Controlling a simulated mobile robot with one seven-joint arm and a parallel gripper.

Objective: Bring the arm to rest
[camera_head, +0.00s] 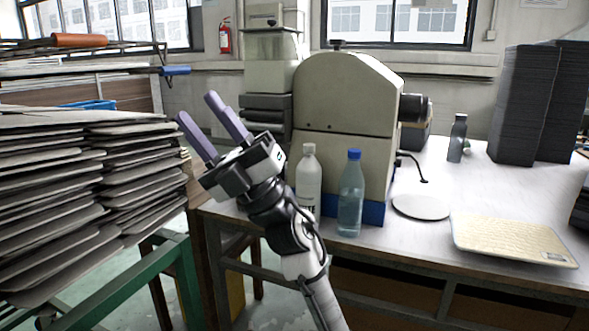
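My gripper (203,120) is raised in the left middle of the head view, at the end of my arm, which reaches up from the bottom edge. Its two purple-grey fingers point up and to the left. They stand apart with a gap between them, and nothing shows in the gap. The gripper appears in front of the space between the stacked panels (75,180) on the left and the beige machine (345,95) on the table. It is not seen touching anything.
A white bottle (308,180) and a clear blue-capped bottle (350,195) stand on the table (420,233) just right of my arm. A round grey disc (421,207), a cream tray (510,240), a dark bottle (457,138) and dark stacks (525,105) are farther right.

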